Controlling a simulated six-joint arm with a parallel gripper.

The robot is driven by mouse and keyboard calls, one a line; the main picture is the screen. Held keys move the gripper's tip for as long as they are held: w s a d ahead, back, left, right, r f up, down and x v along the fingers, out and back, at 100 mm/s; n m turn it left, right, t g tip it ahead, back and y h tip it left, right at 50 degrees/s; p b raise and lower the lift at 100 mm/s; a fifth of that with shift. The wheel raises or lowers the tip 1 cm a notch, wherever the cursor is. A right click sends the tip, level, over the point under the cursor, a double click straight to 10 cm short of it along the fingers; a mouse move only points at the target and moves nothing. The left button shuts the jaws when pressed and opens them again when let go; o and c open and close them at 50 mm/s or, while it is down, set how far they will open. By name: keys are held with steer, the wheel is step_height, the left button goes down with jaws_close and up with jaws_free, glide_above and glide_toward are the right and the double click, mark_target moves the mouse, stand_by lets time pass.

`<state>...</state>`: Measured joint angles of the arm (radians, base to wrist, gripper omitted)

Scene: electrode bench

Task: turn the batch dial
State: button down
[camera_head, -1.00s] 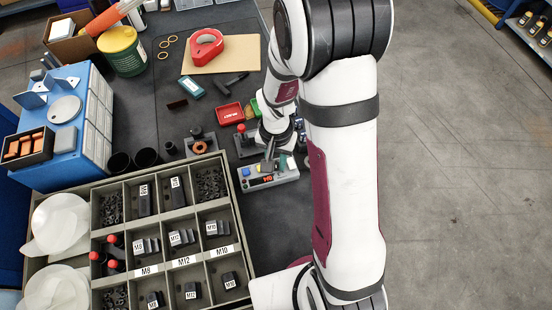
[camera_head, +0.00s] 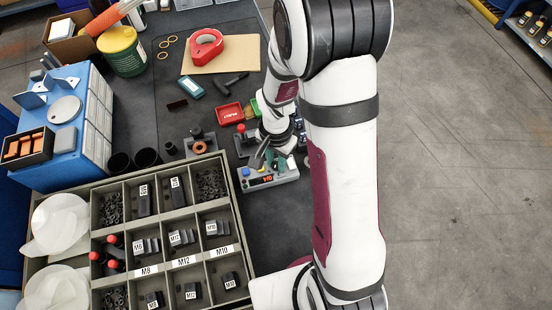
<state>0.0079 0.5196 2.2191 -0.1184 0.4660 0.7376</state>
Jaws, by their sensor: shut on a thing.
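A grey control box (camera_head: 286,180) with a red-lit display (camera_head: 261,181) and a blue button (camera_head: 245,171) at its left end stands on the dark bench, right of the parts bin. My gripper (camera_head: 268,163) reaches down to the top of this box from behind. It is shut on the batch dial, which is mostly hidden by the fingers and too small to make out. The dial's setting and the digits on the display are too small to read surely.
A divided bin (camera_head: 238,222) of dark parts stands close on the left. A red-knobbed fixture (camera_head: 241,129), an orange-ringed part (camera_head: 200,147) and a red tray (camera_head: 229,113) lie behind the box. Bench in front of the box is clear.

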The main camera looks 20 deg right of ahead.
mark_target(276, 165)
steer(key=c, duration=1)
jaws_free()
step_height(276, 165, up, 16)
steer(key=shift+f, duration=0.1)
